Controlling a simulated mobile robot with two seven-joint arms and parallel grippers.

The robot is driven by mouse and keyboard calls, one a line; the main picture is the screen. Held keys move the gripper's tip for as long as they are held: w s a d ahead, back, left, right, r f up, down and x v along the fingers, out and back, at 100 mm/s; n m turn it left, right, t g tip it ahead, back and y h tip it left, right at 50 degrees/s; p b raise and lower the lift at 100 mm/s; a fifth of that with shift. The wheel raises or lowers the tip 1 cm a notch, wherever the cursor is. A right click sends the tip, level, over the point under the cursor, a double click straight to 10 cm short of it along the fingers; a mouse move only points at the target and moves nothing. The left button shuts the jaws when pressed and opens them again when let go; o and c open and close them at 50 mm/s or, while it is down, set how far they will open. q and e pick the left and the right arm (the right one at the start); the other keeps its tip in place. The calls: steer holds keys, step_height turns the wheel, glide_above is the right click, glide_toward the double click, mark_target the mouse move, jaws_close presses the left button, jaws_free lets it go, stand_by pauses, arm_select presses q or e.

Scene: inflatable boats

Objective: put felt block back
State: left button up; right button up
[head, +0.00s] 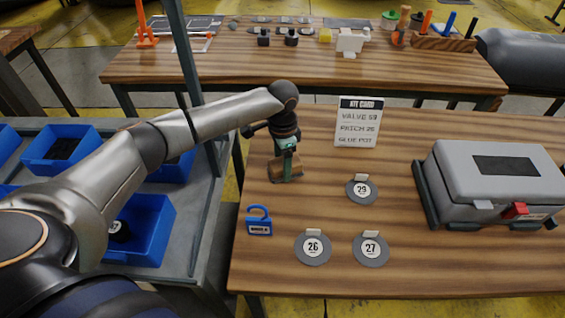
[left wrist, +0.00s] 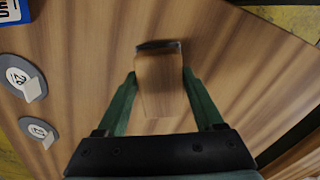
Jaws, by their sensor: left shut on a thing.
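The felt block (head: 287,172) is a brown wooden block with a dark layer along one end, seen at the left part of the wooden table. My left gripper (head: 286,160) comes down over it and is shut on it. In the left wrist view the block (left wrist: 158,85) sits between the two green fingers of the gripper (left wrist: 161,82), with the dark felt edge at its far end. I cannot tell whether the block touches the table or is slightly above it. My right gripper is not in view.
The table (head: 300,230) holds grey discs numbered 29 (head: 361,191), 26 (head: 313,249) and 27 (head: 370,249), a blue padlock (head: 259,222), a kit card (head: 358,125) and a grey case (head: 490,180). Blue bins (head: 60,150) stand left. A back table (head: 300,68) carries tools.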

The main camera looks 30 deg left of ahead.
arm_select(q)
steer(key=shift+f, duration=0.15)
steer(key=o, duration=1.3)
step_height(320, 180, up, 12)
steer(key=shift+r, duration=0.2)
